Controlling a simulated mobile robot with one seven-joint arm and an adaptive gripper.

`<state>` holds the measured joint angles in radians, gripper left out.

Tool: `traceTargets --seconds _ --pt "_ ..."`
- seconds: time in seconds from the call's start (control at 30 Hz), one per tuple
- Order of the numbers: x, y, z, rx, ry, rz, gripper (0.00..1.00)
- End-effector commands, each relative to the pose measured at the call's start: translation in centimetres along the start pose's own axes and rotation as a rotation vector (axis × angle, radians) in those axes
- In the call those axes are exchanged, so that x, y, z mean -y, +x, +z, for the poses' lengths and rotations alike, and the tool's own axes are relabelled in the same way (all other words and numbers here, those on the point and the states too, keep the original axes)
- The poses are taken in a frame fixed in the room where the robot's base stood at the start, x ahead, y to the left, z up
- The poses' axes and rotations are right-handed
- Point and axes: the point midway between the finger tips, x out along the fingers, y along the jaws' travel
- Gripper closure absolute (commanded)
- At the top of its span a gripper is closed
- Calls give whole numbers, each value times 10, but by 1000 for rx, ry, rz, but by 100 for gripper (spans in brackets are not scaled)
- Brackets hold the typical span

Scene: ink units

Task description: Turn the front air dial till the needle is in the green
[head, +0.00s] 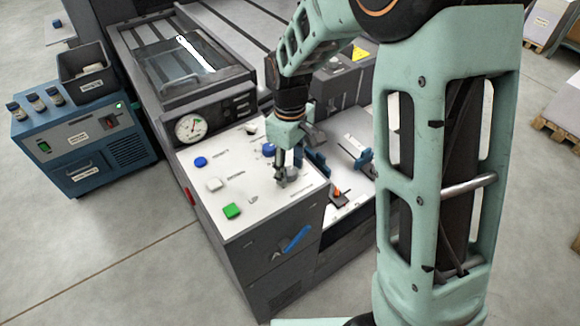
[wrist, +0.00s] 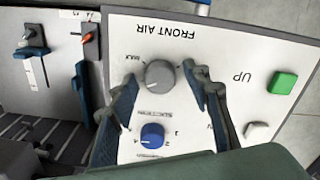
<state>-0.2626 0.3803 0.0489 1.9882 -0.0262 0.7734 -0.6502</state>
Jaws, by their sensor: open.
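The front air dial (wrist: 158,74) is a round grey knob on the white panel, below the upside-down "FRONT AIR" label in the wrist view. My gripper (wrist: 162,78) is open, with one finger on each side of the dial. The left fingertip is close to the dial and the right one looks a little apart; contact cannot be told. In the head view my gripper (head: 286,181) is low over the panel and largely hides the dial. The round gauge (head: 190,127) has a white face and stands at the panel's back left. Its needle is too small to read surely.
A blue knob (wrist: 152,135) sits close to the dial, under the gripper. A green button (wrist: 282,82) and a white button (wrist: 257,130) lie to the right. A lever with an orange-red tip (wrist: 88,37) and blue clamps are at left. A blue cabinet (head: 82,140) stands apart.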

Motion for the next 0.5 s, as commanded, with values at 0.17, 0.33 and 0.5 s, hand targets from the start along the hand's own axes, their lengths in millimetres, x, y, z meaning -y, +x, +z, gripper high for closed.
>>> traceTargets --seconds 0.17,0.33,0.5 --pt "0 0 0 0 0 0 64" --pt "0 0 0 0 0 0 82" --pt "0 0 0 0 0 0 98"
